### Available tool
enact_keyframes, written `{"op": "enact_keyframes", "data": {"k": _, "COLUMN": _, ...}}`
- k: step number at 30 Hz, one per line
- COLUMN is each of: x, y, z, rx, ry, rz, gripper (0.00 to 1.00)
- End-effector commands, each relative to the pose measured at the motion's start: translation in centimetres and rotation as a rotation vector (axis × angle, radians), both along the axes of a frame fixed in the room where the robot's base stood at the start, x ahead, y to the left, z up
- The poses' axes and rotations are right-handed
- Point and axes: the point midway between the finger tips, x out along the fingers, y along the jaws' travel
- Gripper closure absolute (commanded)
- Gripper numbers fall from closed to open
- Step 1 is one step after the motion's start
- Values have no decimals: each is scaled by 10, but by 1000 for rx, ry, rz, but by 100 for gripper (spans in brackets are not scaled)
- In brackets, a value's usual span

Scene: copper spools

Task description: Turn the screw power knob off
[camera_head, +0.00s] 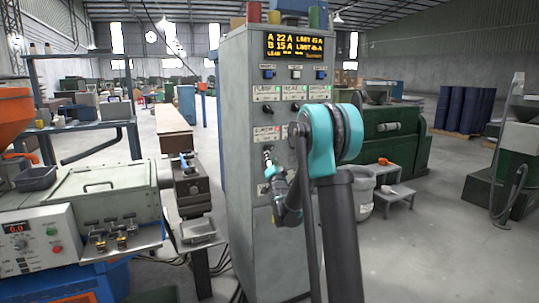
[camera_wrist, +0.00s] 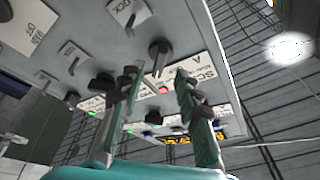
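The screw power knob (camera_wrist: 158,50) is a black rotary knob on the grey panel, beside a white label (camera_wrist: 203,70) partly reading "SC" and "A". A lit red lamp (camera_wrist: 163,90) is near that label. My gripper (camera_wrist: 156,77) is open, with its two green-and-black fingers apart and the knob showing beyond the gap between their tips. I see no contact with the knob. In the head view my gripper (camera_head: 269,160) is at the cabinet front, just below a label with a red lamp (camera_head: 267,133); the knob cannot be made out clearly there.
The grey control cabinet (camera_head: 245,220) carries a lit yellow display (camera_head: 294,46) and several other knobs and labelled switches. One neighbouring black knob (camera_wrist: 102,84) is close to the left finger. A machine with a vice-like block (camera_head: 190,185) stands left of the cabinet.

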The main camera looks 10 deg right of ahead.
Motion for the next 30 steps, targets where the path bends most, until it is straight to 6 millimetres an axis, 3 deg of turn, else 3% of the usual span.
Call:
{"op": "enact_keyframes", "data": {"k": 3, "x": 20, "y": 0, "z": 6, "rx": 0, "ry": 0, "rz": 0, "gripper": 66}}
{"op": "enact_keyframes", "data": {"k": 9, "x": 42, "y": 1, "z": 12, "rx": 0, "ry": 0, "rz": 0, "gripper": 66}}
{"op": "enact_keyframes", "data": {"k": 21, "x": 49, "y": 1, "z": 14, "rx": 0, "ry": 0, "rz": 0, "gripper": 66}}
{"op": "enact_keyframes", "data": {"k": 30, "x": 49, "y": 1, "z": 14, "rx": 0, "ry": 0, "rz": 0, "gripper": 100}}
